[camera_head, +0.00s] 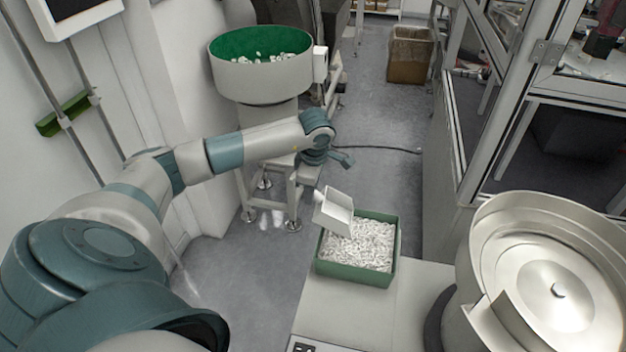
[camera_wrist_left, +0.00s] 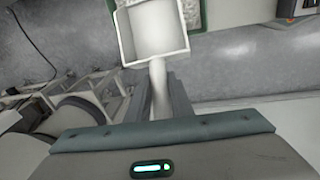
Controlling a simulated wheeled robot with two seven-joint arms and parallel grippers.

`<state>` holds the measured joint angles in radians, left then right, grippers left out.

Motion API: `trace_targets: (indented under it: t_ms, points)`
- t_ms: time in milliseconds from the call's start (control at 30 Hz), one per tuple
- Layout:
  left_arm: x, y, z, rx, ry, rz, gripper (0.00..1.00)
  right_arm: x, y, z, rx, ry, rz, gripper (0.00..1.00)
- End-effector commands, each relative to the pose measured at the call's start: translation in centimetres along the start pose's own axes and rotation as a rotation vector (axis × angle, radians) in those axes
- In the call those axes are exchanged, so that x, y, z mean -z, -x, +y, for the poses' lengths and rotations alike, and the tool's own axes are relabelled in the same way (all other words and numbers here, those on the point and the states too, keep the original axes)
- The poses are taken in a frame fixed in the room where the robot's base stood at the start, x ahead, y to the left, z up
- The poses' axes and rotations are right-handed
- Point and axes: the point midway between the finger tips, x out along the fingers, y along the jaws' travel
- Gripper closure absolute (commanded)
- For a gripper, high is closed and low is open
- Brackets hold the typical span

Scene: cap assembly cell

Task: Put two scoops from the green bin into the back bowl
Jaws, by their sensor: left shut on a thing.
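My left gripper (camera_head: 338,157) is shut on the handle of a white scoop (camera_head: 338,212), as the left wrist view of the scoop (camera_wrist_left: 153,32) shows. The scoop is tilted over the back left part of the green bin (camera_head: 350,270), which is filled with small white parts (camera_head: 362,246). The scoop's inside looks empty in the left wrist view. The back bowl (camera_head: 255,84) is pale outside and green inside, with some white parts in it, and stands behind the arm. My right gripper is not in view.
The green bin stands on a pale table (camera_head: 330,305). A metal bowl (camera_head: 550,215) is at the front right. A glazed machine frame (camera_head: 500,120) stands at the right. A brown box (camera_head: 410,60) is on the floor at the back. The floor between bin and back bowl looks open.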

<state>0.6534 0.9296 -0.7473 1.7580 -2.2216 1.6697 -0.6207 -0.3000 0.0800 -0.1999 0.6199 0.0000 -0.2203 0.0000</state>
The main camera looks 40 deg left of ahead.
Motion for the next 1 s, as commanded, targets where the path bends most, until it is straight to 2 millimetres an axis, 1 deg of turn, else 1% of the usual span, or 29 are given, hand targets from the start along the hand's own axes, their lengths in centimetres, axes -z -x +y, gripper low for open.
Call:
trace_targets:
  t_ms: [233, 467, 667, 700, 867, 900, 1000]
  points:
    - [-0.5, -0.3, 0.0, 0.004, -0.005, 0.022, 1.0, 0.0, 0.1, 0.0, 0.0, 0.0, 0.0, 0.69]
    - [-1.8, -1.5, -0.1, 0.015, -0.019, 0.103, 1.0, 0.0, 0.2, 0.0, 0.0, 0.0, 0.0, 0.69]
    - [-3.4, -3.3, -0.1, 0.028, -0.035, 0.208, 1.0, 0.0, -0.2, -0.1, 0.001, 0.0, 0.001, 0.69]
    - [-3.6, -3.8, -0.1, 0.031, -0.038, 0.231, 1.0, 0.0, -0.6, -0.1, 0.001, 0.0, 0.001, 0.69]
    - [-5.0, -5.1, -0.2, 0.042, -0.053, 0.32, 1.0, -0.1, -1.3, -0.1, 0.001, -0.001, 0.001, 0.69]
    - [-4.8, -5.8, -0.3, 0.041, -0.048, 0.307, 1.0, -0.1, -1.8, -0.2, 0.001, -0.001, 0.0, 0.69]
    - [-5.2, -6.8, -0.4, 0.037, -0.044, 0.279, 1.0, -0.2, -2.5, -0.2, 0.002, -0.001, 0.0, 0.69]
